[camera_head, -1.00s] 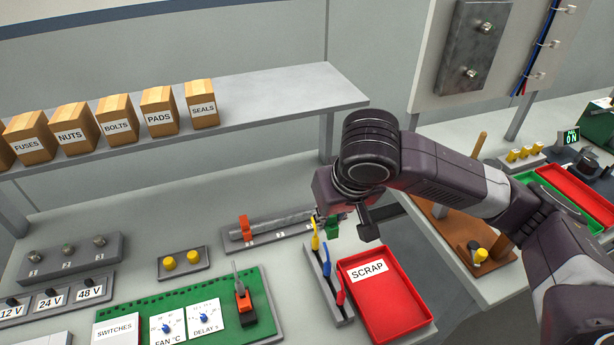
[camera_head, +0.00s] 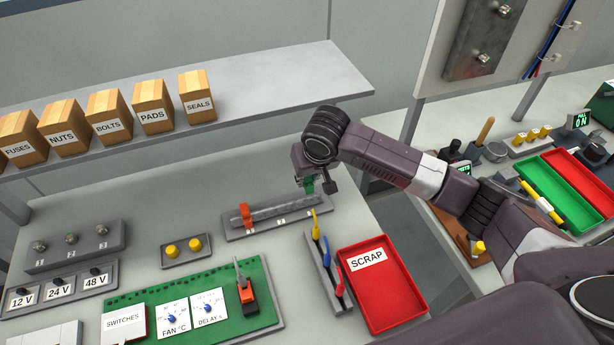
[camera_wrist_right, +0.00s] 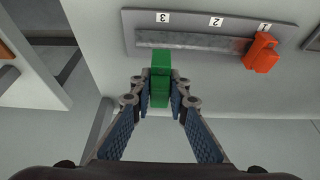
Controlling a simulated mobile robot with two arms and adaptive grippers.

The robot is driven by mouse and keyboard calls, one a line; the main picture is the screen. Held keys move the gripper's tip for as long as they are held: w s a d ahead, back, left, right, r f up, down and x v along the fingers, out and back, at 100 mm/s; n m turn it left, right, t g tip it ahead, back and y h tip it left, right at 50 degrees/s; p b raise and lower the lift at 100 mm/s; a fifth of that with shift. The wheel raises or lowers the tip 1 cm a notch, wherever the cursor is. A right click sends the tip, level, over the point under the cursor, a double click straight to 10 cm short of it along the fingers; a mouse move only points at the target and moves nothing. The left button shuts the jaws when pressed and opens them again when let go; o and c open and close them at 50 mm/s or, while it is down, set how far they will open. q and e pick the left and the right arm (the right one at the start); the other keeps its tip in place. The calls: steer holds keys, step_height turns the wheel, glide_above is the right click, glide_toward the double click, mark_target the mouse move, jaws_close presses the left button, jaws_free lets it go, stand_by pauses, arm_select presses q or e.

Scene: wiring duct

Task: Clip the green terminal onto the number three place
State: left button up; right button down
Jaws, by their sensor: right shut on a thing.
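The green terminal (camera_head: 309,186) is held in my right gripper (camera_head: 305,184), over the far side of the rail's right end in the head view. In the right wrist view the green terminal (camera_wrist_right: 160,78) is pinched between both fingers of my right gripper (camera_wrist_right: 160,95). Its end overlaps the edge of the metal rail (camera_wrist_right: 195,42), in line with the number three label (camera_wrist_right: 162,17). I cannot tell if it touches the rail. An orange terminal (camera_wrist_right: 262,53) sits on the rail at number one; it also shows in the head view (camera_head: 246,215). My left gripper is not in view.
A stand with yellow, blue and red-handled tools (camera_head: 325,262) and the red scrap tray (camera_head: 385,310) stand in front and to the right. Two yellow buttons (camera_head: 184,248) and a green switch panel (camera_head: 240,325) lie left and front. A shelf with boxes (camera_head: 265,90) is behind.

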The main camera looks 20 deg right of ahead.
mark_target(307, 188)
steer(key=shift+s+r, duration=0.1)
steer(key=shift+r+p, duration=0.1)
steer(key=shift+p, duration=0.55)
steer(key=shift+f+b, duration=0.45)
steer(key=shift+f, duration=0.4)
step_height(307, 188, down, 3)
steer(key=shift+r+b, duration=0.2)
steer(key=shift+b, duration=0.3)
steer(key=shift+f+b, duration=0.3)
steer(key=shift+f, duration=0.55)
arm_select(q)
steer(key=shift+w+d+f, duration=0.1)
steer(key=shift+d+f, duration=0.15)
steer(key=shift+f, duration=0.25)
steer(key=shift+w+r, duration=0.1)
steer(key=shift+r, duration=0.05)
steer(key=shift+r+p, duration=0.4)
steer(key=shift+p, duration=0.2)
